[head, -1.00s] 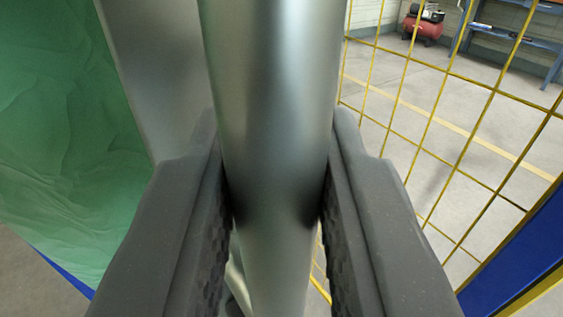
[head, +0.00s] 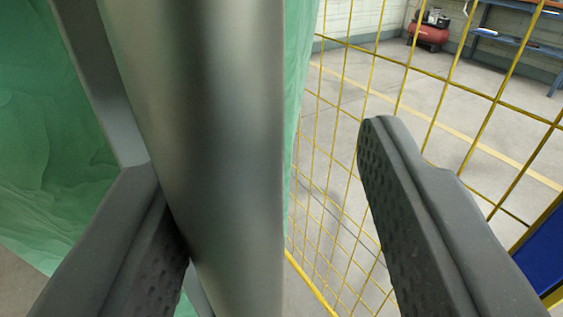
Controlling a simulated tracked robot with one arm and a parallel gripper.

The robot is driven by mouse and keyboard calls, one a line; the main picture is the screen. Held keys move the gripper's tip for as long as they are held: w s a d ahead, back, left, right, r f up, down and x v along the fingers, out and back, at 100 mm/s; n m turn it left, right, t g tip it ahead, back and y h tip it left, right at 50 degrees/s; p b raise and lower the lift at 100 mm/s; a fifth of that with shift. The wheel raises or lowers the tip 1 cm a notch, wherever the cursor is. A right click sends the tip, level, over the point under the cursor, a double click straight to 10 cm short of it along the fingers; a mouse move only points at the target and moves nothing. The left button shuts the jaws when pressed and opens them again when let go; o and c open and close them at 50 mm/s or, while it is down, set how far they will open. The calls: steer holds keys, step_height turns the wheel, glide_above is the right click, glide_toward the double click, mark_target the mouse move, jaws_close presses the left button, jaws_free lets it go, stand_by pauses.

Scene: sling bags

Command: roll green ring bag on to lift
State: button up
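The green bag (head: 45,150) fills the left side of the head view, and a strip of green also shows just right of the metal tube. A thick grey metal tube (head: 215,150) stands close in front of me, tilted slightly. My gripper (head: 270,170) is open. Its left finger is against or very near the tube's left side, and its right finger stands well clear of the tube. A flat grey bar (head: 100,90) runs behind the tube on the left. The ring and the lift cannot be made out.
A yellow wire mesh fence (head: 335,170) stands right of the tube, with a blue panel (head: 545,250) at its right end. Beyond it are bare concrete floor, a red compressor (head: 428,35) and a blue shelf (head: 515,42).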

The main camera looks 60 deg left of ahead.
steer(key=shift+f, duration=0.1)
steer(key=shift+s+d, duration=0.1)
steer(key=shift+s+d, duration=0.35)
steer(key=shift+d, duration=0.1)
steer(key=b+v, duration=0.2)
steer(key=v, duration=1)
steer(key=shift+d, duration=0.2)
steer(key=shift+f, duration=0.1)
stand_by(0.8)
